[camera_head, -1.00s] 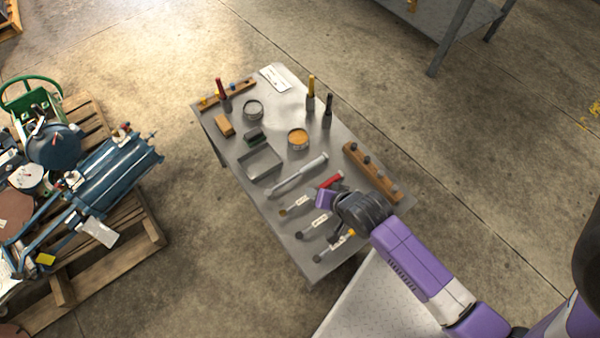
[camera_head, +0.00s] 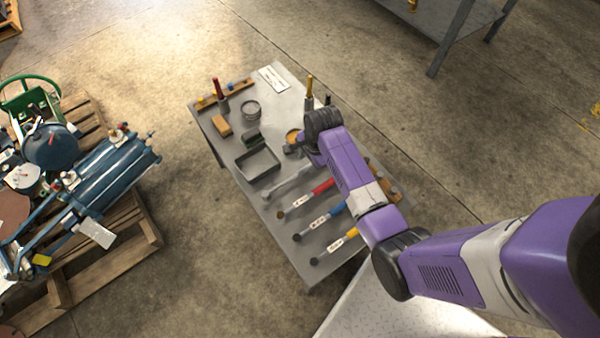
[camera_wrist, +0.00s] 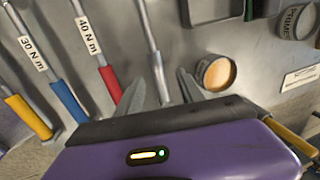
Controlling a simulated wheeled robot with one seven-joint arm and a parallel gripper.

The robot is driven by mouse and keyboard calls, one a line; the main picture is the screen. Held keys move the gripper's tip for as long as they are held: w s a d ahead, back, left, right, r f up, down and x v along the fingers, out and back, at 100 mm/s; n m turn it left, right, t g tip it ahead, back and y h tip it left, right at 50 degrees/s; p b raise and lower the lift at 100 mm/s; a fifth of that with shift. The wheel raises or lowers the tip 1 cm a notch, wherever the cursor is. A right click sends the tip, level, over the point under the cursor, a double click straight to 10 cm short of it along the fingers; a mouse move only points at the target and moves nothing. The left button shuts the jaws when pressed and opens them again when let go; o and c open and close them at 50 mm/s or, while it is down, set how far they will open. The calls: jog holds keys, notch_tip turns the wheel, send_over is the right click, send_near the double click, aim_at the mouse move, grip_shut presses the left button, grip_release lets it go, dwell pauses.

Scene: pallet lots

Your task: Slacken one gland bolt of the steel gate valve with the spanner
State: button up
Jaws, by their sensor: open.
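A long plain grey tool, apparently the spanner (camera_head: 288,184), lies on the metal bench beside the torque wrenches. In the wrist view its shaft (camera_wrist: 148,30) runs down between the fingers of my gripper (camera_wrist: 160,80). The fingers are open, one on each side of it, and I cannot tell how high they are above it. In the head view my gripper (camera_head: 296,149) is over the middle of the bench. A green valve with a handwheel (camera_head: 28,80), possibly the gate valve, stands on the pallet at the left. Its gland bolts are too small to make out.
Torque wrenches with red (camera_head: 323,186), blue (camera_head: 337,209) and yellow handles (camera_head: 352,233) lie beside the tool. A grey tray (camera_head: 258,166), an orange-filled tin (camera_wrist: 216,73) and upright brushes are close by. Blue cylinders (camera_head: 100,178) crowd the pallet. Floor between bench and pallet is clear.

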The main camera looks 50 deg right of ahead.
aim_at(307, 167)
jog(key=f, duration=0.4)
jog(key=shift+w+f+b, duration=0.25)
jog(key=shift+b, duration=0.15)
grip_shut()
dwell(1.0)
